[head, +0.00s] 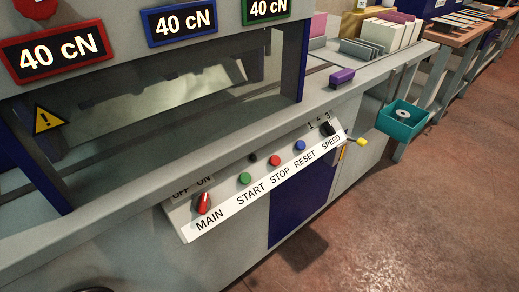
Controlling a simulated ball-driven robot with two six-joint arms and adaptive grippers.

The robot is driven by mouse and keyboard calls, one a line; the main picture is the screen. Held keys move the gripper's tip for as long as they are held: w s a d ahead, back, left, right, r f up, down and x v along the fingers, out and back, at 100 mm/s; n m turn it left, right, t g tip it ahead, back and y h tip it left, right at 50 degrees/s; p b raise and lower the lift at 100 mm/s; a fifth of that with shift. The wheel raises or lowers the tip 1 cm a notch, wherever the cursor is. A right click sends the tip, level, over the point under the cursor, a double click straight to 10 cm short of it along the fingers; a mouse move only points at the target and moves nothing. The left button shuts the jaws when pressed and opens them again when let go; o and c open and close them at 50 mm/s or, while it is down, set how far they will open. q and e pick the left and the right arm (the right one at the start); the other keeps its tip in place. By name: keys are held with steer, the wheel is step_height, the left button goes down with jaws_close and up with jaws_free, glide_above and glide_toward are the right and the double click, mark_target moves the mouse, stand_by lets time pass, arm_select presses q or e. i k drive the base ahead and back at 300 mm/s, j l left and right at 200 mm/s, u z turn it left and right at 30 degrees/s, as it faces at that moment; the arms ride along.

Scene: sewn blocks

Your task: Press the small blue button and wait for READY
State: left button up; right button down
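The small blue button (300,146) sits on the sloped control panel (253,197) at the front of the machine, above the label RESET. The red button (274,160) above STOP and the green button (245,179) above START are to its left. A red MAIN switch (203,202) is at the panel's left end, below OFF and ON marks. A black SPEED knob (327,128) with marks 1 to 3 is at the right end. I see no READY sign. Neither of my grippers is in view.
Three signs read 40 cN: red (58,53), blue (180,21) and green (267,8). A yellow-handled lever (359,141) sticks out right of the panel. A teal tray (402,120) hangs at the machine's right side. Open floor (430,210) lies at the right.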

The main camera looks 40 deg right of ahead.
mark_target(300, 145)
steer(key=z, duration=1.35)
